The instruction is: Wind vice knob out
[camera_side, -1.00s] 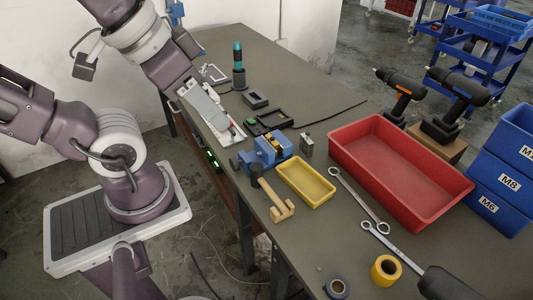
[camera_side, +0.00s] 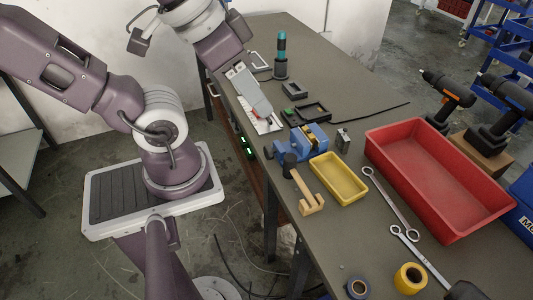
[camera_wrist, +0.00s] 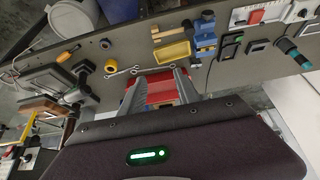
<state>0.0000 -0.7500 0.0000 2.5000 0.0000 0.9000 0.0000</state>
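The blue vice (camera_side: 308,136) stands near the table's left edge, and it also shows in the wrist view (camera_wrist: 205,38). A dark round knob (camera_side: 269,152) sticks out from its left side, over the table edge. My gripper (camera_side: 265,112) is above the table at the upper left of the vice, apart from it and from the knob. In the wrist view its two grey fingers (camera_wrist: 160,90) are spread with nothing held between them. The red tray (camera_wrist: 160,82) shows behind the fingers there.
Spanners (camera_side: 390,203) and the red tray (camera_side: 440,175) lie farther right.

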